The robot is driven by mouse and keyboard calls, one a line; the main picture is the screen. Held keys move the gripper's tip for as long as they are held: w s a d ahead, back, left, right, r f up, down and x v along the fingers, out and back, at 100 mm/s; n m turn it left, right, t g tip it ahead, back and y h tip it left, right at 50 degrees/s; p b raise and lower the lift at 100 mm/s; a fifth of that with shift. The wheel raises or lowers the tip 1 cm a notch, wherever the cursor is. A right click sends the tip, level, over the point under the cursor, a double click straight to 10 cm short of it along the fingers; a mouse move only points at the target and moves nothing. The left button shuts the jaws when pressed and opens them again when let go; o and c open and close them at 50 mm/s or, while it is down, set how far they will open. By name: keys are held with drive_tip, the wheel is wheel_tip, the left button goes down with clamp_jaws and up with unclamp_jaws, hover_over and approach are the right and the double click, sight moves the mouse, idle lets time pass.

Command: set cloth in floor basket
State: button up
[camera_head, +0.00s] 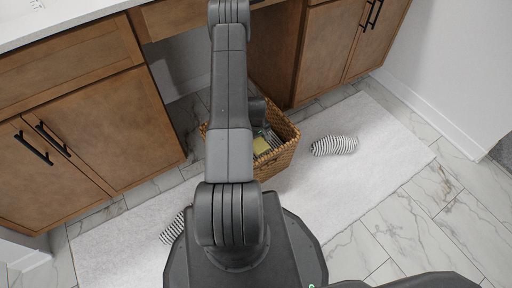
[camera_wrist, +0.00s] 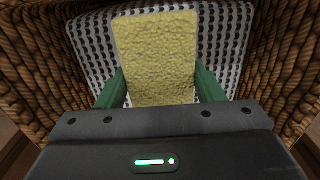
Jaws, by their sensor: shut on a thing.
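The floor basket (camera_head: 284,158) is brown and woven and stands on a white rug below the counter opening. Its walls (camera_wrist: 35,75) fill both sides of the wrist view. My gripper (camera_wrist: 160,92), with green fingers, is down inside the basket and shut on a yellow textured cloth (camera_wrist: 155,45).
A striped rolled item (camera_head: 334,146) lies on the rug (camera_head: 350,190) right of the basket. Another striped item (camera_head: 172,229) lies at the left, partly behind my base. Wooden cabinets (camera_head: 90,130) stand on both sides of the opening.

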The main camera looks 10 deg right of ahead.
drive_tip(key=shift+f+b, duration=0.55)
drive_tip(key=shift+f, duration=1.9)
drive_tip(key=shift+f, duration=0.15)
drive_tip(key=o, duration=1)
drive_tip(key=shift+c, duration=0.2)
wheel_tip(320, 180, up, 12)
drive_tip(key=p, duration=0.3)
drive_tip(key=shift+r, duration=0.2)
